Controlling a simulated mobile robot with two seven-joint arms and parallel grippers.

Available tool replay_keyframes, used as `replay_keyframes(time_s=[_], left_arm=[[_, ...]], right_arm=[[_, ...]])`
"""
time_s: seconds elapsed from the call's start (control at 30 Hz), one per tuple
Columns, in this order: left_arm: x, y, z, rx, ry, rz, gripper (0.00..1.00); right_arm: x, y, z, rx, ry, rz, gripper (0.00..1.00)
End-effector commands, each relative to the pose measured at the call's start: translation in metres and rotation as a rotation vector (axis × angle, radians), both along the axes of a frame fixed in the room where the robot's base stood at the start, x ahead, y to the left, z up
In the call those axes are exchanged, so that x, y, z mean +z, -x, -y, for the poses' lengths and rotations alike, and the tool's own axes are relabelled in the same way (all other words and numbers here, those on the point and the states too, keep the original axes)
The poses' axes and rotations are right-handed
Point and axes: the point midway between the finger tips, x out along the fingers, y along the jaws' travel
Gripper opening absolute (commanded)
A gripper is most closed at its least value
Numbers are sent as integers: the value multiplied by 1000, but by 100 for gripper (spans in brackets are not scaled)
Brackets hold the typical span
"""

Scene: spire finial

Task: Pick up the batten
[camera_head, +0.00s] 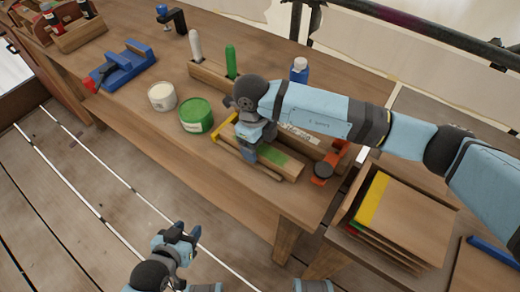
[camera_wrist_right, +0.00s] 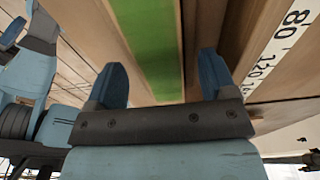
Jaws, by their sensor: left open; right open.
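The batten (camera_head: 290,168), a wooden strip with a green band, lies near the front edge of the workbench. In the right wrist view the batten's green band (camera_wrist_right: 148,40) runs between the two blue fingers. My right gripper (camera_head: 248,150) is open over the batten, and it also shows in the right wrist view (camera_wrist_right: 163,78). I cannot tell whether its fingers touch the wood. My left gripper (camera_head: 178,240) is open and empty, over the floor in front of the bench. My right arm and hand hide part of the batten.
A thin strip (camera_head: 232,150) and a yellow clamp (camera_head: 225,127) lie to its left. An orange clamp (camera_head: 330,165) stands to its right. A marked board (camera_head: 305,137) lies behind.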

Motion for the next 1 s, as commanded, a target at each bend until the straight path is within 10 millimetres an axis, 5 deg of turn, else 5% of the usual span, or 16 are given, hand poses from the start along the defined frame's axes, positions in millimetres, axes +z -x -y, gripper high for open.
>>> replay_keyframes(time_s=[0.3, 0.57, 1.0], left_arm=[[-1, 0, 0, -2, -2, -2, 43], [-2, 1, -4, -10, -13, -1, 43], [-1, 1, -2, -5, -8, -2, 43]], right_arm=[[-13, 0, 1, 1, 1, 1, 78], [-12, 0, 1, 0, 0, 1, 19], [-1, 0, 1, 0, -2, 4, 19]])
